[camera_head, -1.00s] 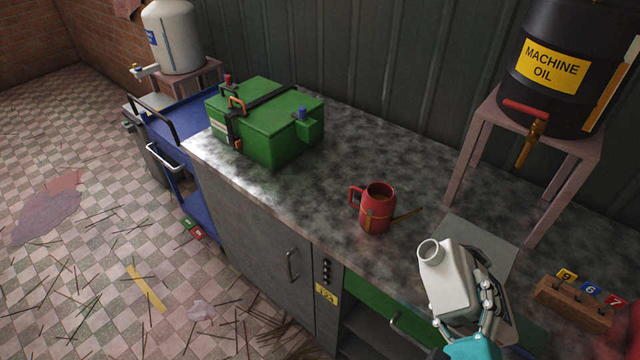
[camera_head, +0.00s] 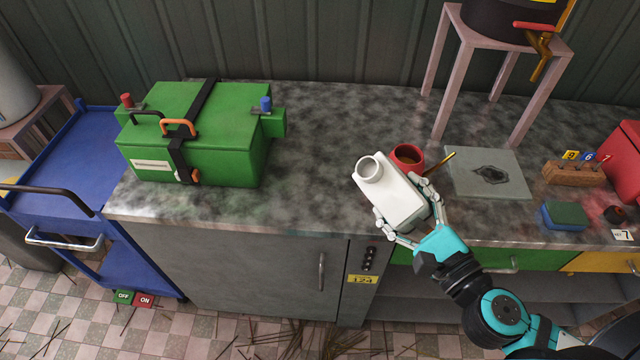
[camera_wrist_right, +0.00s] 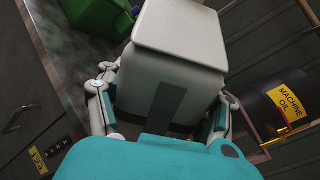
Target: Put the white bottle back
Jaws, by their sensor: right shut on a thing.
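The white bottle (camera_head: 393,194) is held by my right gripper (camera_head: 408,215), which is shut around its sides. The bottle is tilted, its open neck pointing to the upper left in the head view, and it appears above the counter's front part. In the right wrist view the bottle (camera_wrist_right: 178,50) fills the space between the fingers (camera_wrist_right: 165,105). A red oil can (camera_head: 408,157) with a thin spout stands behind the bottle, partly hidden by it. A grey square plate (camera_head: 488,172) with a dark stain lies to the right on the counter. My left gripper is not in view.
A green box (camera_head: 200,135) stands on the counter (camera_head: 310,130) at left, with bare counter between it and the bottle. A pink stand (camera_head: 455,95) carries the black machine oil drum. Further right are a wooden block (camera_head: 575,174) with number tags and a green-blue sponge-like block (camera_head: 563,215).

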